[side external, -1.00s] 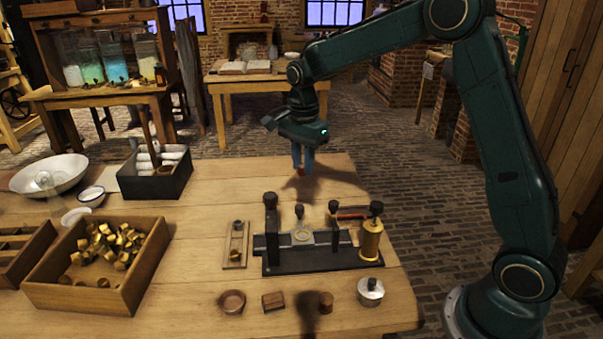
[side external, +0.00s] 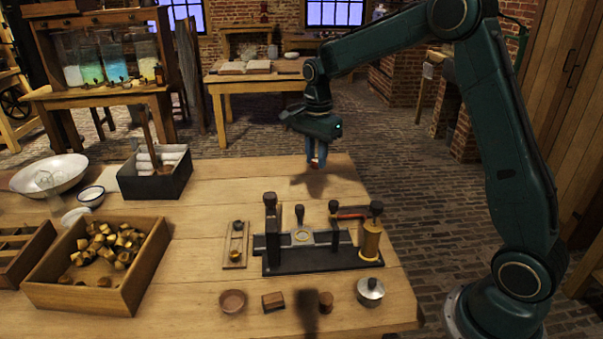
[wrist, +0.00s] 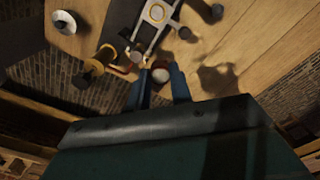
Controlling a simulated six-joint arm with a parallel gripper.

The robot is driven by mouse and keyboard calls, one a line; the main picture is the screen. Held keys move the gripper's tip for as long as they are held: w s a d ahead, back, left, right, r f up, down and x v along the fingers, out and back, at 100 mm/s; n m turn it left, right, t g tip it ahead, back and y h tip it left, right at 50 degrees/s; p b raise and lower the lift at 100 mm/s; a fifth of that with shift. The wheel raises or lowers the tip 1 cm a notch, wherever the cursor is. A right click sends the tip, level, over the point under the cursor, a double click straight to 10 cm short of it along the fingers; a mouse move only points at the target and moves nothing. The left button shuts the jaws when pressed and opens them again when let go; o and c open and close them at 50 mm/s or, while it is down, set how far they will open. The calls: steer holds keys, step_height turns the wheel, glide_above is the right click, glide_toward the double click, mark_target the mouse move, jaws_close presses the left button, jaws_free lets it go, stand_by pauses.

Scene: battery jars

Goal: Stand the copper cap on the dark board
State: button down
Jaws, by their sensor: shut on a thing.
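My gripper (side external: 316,163) hangs above the far edge of the wooden table, with its blue fingers pointing down. In the wrist view the fingers are closed on a small round copper cap (wrist: 160,75), with a pale round face and a reddish-brown rim. In the side view the cap is only a small reddish patch between the fingertips. The dark board (side external: 325,262) lies on the table, nearer the camera than my gripper; it carries dark posts, a pale ring and a brass cylinder. Part of the board also shows in the wrist view (wrist: 112,38), beyond the fingertips.
Dark-knobbed posts (side external: 271,225) and a brass cylinder (side external: 370,240) rise from the board. A round dish (side external: 233,301), wooden block (side external: 273,301) and lidded metal pot (side external: 370,292) stand in front. A crate (side external: 60,295) of brass pieces is left.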

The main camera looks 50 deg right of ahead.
glide_above(363, 212)
steer(key=f, duration=0.1)
step_height(363, 212, down, 16)
steer(key=shift+w+f, duration=0.1)
stand_by(0.6)
steer(key=shift+f, duration=2.1)
steer(key=shift+f, duration=0.1)
steer(key=c, duration=1.3)
jaws_free()
steer(key=shift+o, duration=0.2)
